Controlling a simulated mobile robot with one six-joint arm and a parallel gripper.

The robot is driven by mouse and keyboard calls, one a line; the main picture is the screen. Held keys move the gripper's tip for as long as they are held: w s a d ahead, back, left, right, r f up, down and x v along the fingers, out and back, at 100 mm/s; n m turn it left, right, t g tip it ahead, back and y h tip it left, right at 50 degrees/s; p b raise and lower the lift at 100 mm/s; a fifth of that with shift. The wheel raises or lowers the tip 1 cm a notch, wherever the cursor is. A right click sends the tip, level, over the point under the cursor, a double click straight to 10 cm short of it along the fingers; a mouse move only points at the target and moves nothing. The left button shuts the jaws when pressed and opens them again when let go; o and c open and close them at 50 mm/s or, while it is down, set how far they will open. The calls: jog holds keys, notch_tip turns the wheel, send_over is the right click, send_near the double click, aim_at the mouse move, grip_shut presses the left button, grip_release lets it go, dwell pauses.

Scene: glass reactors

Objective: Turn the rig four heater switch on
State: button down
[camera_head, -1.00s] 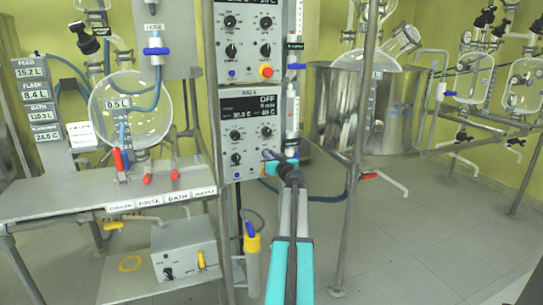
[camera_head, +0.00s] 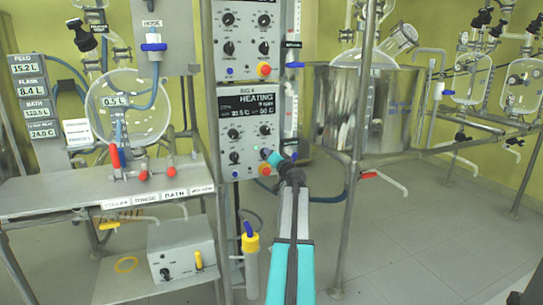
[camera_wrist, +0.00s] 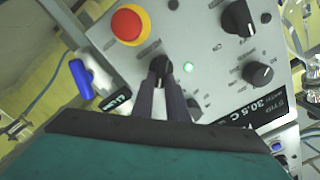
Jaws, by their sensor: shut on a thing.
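The rig four control panel (camera_head: 248,130) is in the middle of the head view, below another similar panel. My gripper (camera_head: 270,156) reaches the lower right part of this panel. In the wrist view my gripper (camera_wrist: 161,68) is shut on the small heater switch, whose exact position its fingertips mostly hide. A small green lamp (camera_wrist: 188,67) glows just right of the fingertips. A red stop button with a yellow collar (camera_wrist: 128,25) is up and left of them, apart from the fingers.
Dark knobs (camera_wrist: 239,17) sit on the panel in the wrist view. A blue-handled valve (camera_wrist: 81,78) is close on the left. A steel vessel (camera_head: 368,105) and upright pole (camera_head: 362,125) stand right of the panel. The floor (camera_head: 430,230) at right is clear.

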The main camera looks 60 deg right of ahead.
jog(key=shift+s+d+f+m, duration=0.1)
jog(key=shift+s+d+m, duration=0.05)
jog(key=shift+m, duration=0.7)
jog(key=shift+s+d+f+m, duration=0.1)
jog(key=shift+s+m, duration=0.05)
jog(key=shift+m, duration=0.7)
jog(key=c, duration=1.8)
grip_release()
jog(key=shift+c, duration=0.2)
jog(key=shift+o, duration=0.5)
jog(key=shift+w, duration=0.1)
jog(key=shift+a, duration=0.2)
jog(key=p+v, duration=0.2)
jog(key=v, duration=1.1)
jog(key=shift+s+a, duration=0.2)
jog(key=shift+s, duration=0.1)
